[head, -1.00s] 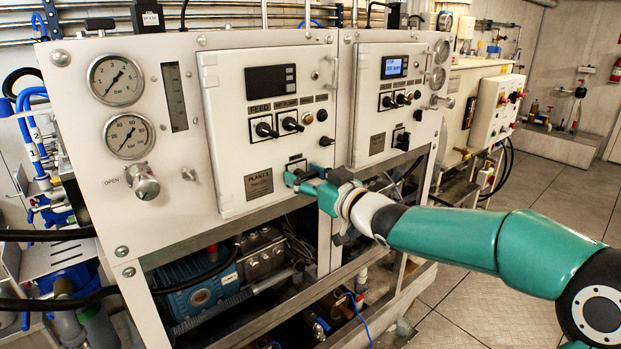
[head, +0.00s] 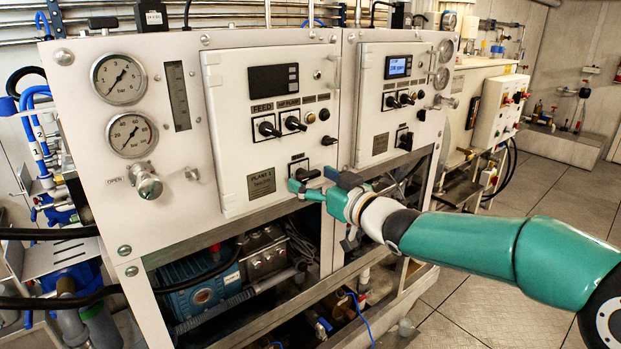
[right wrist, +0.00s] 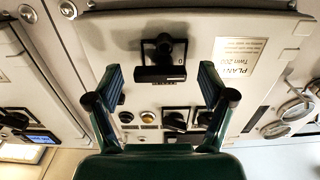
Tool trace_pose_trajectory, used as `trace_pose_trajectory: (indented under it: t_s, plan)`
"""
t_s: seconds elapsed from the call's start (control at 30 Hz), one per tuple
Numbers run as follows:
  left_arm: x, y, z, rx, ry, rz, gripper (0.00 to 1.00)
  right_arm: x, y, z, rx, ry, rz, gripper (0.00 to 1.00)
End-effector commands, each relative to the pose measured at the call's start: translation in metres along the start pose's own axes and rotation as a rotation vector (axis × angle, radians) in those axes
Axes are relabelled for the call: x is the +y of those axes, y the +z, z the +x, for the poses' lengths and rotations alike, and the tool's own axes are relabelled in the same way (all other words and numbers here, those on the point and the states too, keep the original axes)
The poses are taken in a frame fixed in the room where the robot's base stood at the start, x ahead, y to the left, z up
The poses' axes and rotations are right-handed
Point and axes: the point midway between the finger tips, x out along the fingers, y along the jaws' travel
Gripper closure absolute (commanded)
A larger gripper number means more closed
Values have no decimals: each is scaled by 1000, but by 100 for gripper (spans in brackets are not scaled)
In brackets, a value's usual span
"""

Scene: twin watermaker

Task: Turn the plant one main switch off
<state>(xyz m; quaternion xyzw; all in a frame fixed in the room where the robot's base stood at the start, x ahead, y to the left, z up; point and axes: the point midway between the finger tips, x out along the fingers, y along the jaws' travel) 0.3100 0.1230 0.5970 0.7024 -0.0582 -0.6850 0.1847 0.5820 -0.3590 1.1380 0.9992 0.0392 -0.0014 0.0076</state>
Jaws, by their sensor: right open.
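The plant one main switch (head: 302,173) is a black rotary handle low on the white plant one door (head: 235,150). In the right wrist view, the switch (right wrist: 162,58) is at the upper middle, with its bar lying crosswise in the picture and a "0" mark beside it. My right gripper (head: 311,182) is at the lower edge of that door, just below the switch. In the right wrist view, its two fingers (right wrist: 162,85) are apart, on either side of the handle, with a visible gap to it. My left gripper is not in view.
Two smaller knobs (head: 280,127) sit higher on the same door. Plant two's panel (head: 385,105) adjoins on the right. Gauges (head: 131,135) and a valve knob (head: 147,184) are on the left. Pumps and pipes fill the frame below. Open floor (head: 490,270) lies right.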

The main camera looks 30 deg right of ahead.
Motion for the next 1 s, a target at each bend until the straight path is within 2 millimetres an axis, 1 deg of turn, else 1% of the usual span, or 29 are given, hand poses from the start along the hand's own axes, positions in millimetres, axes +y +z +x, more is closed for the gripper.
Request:
trace_pose_trajectory:
  t_s: [0.03,0.3,0.4,0.5,0.6,0.7,1.0]
  plan:
    - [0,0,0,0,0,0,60,1,0,-9,0,3,0,19]
    - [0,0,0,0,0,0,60,1,0,-63,0,5,-2,19]
    - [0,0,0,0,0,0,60,0,1,-80,-1,3,-2,19]
    - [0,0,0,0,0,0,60,1,1,-93,-1,3,-1,19]
    - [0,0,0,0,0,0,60,0,2,-100,-2,2,-2,19]
    - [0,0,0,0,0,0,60,0,2,-103,-2,0,0,19]
    - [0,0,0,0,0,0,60,-1,2,-103,-2,0,0,19]
